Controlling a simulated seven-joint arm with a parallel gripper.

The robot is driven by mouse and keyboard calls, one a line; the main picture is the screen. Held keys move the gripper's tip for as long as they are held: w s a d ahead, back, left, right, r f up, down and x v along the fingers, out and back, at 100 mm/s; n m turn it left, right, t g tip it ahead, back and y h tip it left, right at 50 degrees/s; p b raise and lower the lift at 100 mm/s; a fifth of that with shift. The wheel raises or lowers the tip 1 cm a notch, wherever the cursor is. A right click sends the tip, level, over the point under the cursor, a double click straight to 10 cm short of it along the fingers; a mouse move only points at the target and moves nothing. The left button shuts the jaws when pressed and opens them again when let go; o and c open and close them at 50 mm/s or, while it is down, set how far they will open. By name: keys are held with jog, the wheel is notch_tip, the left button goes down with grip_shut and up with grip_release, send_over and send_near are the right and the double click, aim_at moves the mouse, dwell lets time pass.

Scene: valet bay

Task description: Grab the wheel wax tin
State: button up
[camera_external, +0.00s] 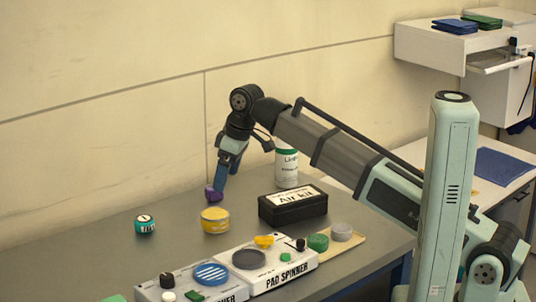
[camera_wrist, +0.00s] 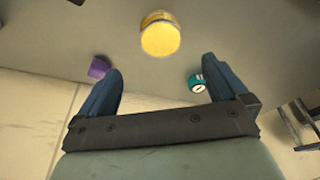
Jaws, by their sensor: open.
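Two round tins stand on the grey table: a yellow one (camera_external: 215,221) and a smaller teal one with a dark-and-white lid (camera_external: 144,225). I cannot read on either which is the wheel wax tin. My gripper (camera_external: 225,176) is open and empty above the table, behind the yellow tin. In the wrist view, the yellow tin (camera_wrist: 160,38) lies ahead of the gap between the fingers (camera_wrist: 162,66). The teal tin (camera_wrist: 197,83) shows by the right finger. A small purple object (camera_wrist: 98,67) shows outside the left finger; its underside is hidden.
A black kit box (camera_external: 293,207) and a white-green bottle (camera_external: 286,167) stand right of the yellow tin. Two pad spinners (camera_external: 290,262) and a tan tray (camera_external: 350,246) line the front. The table between the teal and yellow tins is clear.

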aim_at(215, 213)
jog(key=x, duration=0.7)
jog(key=shift+f, duration=0.25)
jog(key=shift+x, duration=2.55)
jog(key=shift+a, duration=0.15)
jog(key=shift+c, duration=0.2)
jog(key=c, duration=1)
jog(key=shift+r, duration=0.1)
